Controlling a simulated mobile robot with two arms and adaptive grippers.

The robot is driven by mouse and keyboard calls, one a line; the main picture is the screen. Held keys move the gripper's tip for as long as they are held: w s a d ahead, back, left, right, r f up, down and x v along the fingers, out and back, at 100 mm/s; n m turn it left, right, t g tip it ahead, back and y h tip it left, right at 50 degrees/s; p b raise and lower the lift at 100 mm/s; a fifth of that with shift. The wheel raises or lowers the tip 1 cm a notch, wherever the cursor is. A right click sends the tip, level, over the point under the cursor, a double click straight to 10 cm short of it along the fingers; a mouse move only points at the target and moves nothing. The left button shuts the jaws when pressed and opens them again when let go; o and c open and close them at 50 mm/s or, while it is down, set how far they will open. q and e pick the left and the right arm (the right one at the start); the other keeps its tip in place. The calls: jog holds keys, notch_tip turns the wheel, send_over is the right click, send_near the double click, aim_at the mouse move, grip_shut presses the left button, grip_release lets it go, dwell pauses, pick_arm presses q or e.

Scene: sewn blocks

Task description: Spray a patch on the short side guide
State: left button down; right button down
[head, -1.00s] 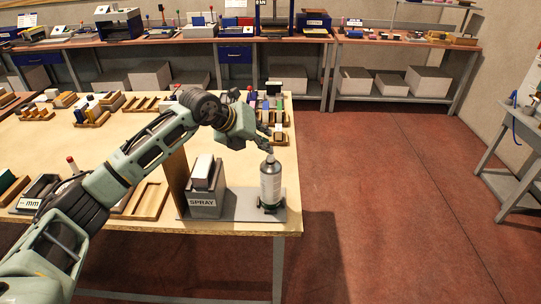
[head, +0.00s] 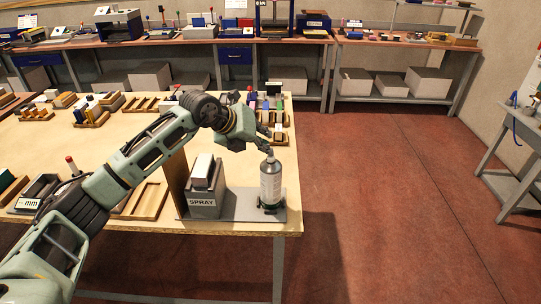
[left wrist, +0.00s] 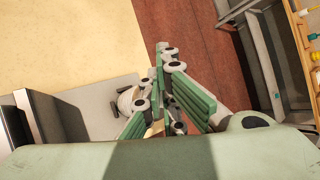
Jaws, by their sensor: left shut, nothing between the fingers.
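A grey spray can (head: 270,183) stands upright in a dark holder at the right end of a grey plate (head: 237,205) on the table's front right corner. A grey box marked SPRAY (head: 205,203) stands on the same plate, with a white block (head: 203,167) upright in it. My left gripper (head: 268,148) is shut and empty, just above the can's top. In the left wrist view the gripper (left wrist: 165,122) covers part of the can's white top (left wrist: 127,101). Whether the fingers touch the can cannot be told. I cannot identify the short side guide. My right gripper is not in view.
A brown upright board (head: 177,180) stands left of the SPRAY box. Wooden trays (head: 141,200) and block racks (head: 92,117) lie on the pale table. The red floor (head: 390,200) to the right is clear. A bench with equipment runs along the back.

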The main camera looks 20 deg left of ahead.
pick_arm(q)
jog(key=shift+r, duration=0.3)
notch_tip(320, 180, up, 6)
jog(key=p, duration=0.3)
dwell(0.5)
dwell(0.6)
